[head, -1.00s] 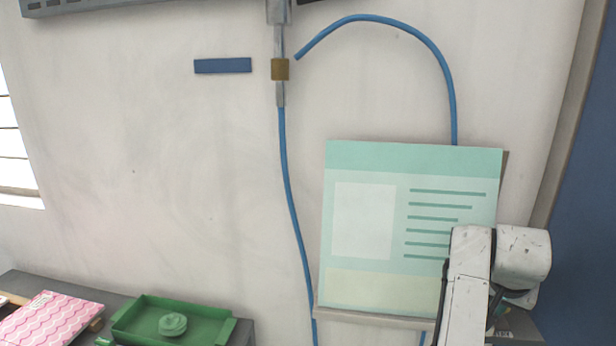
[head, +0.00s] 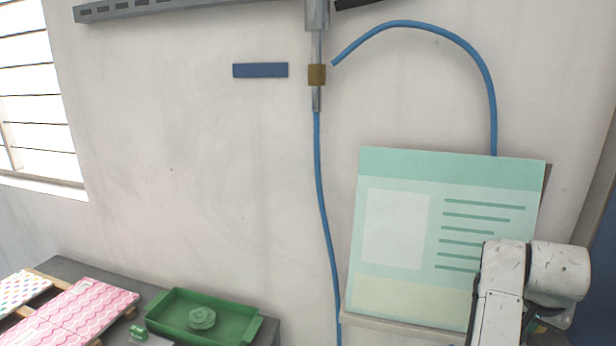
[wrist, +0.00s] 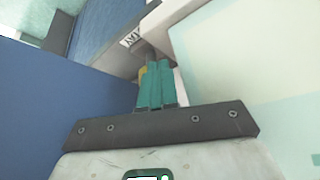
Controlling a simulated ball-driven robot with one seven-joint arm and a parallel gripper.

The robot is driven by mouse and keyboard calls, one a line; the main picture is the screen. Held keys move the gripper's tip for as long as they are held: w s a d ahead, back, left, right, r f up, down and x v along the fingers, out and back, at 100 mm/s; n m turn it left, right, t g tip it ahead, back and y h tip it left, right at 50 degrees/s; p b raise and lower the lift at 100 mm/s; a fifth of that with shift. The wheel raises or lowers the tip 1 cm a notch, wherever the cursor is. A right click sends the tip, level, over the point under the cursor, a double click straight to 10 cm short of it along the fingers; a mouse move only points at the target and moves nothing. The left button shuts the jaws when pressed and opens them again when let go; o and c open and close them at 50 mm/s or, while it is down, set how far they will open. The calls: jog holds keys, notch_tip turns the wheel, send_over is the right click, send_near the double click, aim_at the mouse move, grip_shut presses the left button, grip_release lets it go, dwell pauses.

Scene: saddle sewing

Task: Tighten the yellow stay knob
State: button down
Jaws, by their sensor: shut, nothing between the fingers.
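My gripper (wrist: 157,65) shows in the wrist view as two teal fingers pressed together, with nothing between them. A small yellow piece (wrist: 142,76) shows just left of the fingers, partly hidden by them. It may be the yellow stay knob, but too little shows to be sure, and I cannot tell whether the fingers touch it.
A pale green printed board (head: 400,235) stands by the wall, close to my arm. A blue hose (head: 326,210) hangs beside it. A green tray (head: 168,331) and pink patterned pieces (head: 75,310) lie at lower left. In the wrist view a blue panel (wrist: 50,110) fills the left.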

jog(key=shift+a+r, duration=0.1)
jog(key=shift+s+a+p, duration=0.15)
jog(key=shift+p, duration=0.15)
notch_tip(320, 180, up, 2)
jog(key=shift+r+p, duration=0.15)
jog(key=shift+p, duration=0.95)
notch_tip(320, 180, up, 4)
jog(key=shift+f, duration=0.25)
